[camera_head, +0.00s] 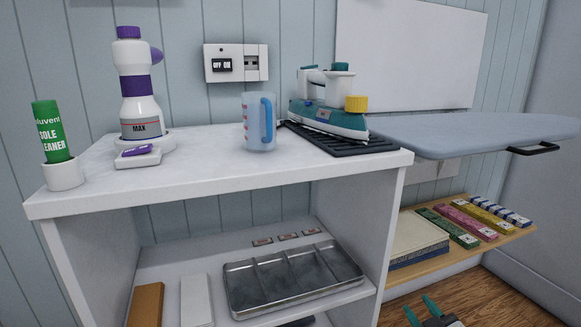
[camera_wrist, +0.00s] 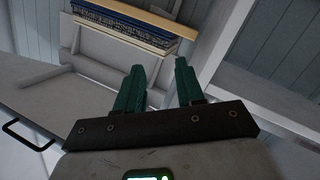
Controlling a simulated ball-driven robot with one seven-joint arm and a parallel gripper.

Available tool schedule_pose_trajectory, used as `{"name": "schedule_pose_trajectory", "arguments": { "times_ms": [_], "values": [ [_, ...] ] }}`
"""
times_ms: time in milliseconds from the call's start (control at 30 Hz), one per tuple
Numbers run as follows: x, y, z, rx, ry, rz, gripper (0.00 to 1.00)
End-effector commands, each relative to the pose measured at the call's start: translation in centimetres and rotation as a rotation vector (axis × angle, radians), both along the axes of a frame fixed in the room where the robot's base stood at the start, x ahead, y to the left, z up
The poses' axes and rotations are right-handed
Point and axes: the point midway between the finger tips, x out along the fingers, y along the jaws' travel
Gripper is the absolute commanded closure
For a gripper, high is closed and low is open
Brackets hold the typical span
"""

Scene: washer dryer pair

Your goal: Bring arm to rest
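My gripper (camera_head: 422,309) shows at the bottom edge of the head view, low in front of the cabinet's right side and over the wooden floor. Only its green fingertips and a bit of its body are in that view. In the wrist view the two dark green fingers (camera_wrist: 158,78) stand apart with nothing between them. The gripper is open and empty, and touches nothing that I can see. Most of my arm is out of view.
A white cabinet (camera_head: 233,173) holds an iron (camera_head: 331,117), a measuring cup (camera_head: 258,133) and bottles. An ironing board (camera_head: 460,128) juts out at the right, above a low wooden shelf (camera_head: 459,246) with boxes. The floor (camera_head: 490,300) beside the gripper looks clear.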

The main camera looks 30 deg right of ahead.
Motion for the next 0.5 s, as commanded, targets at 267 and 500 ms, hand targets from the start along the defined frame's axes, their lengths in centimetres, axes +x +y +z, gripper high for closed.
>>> {"name": "schedule_pose_trajectory", "arguments": {
  "times_ms": [267,500],
  "values": [
    [-2.7,12.0,-10.8,0.425,0.453,0.116,0.62],
    [-9.8,19.2,-15.5,0.633,0.831,0.089,0.62]
  ]
}}
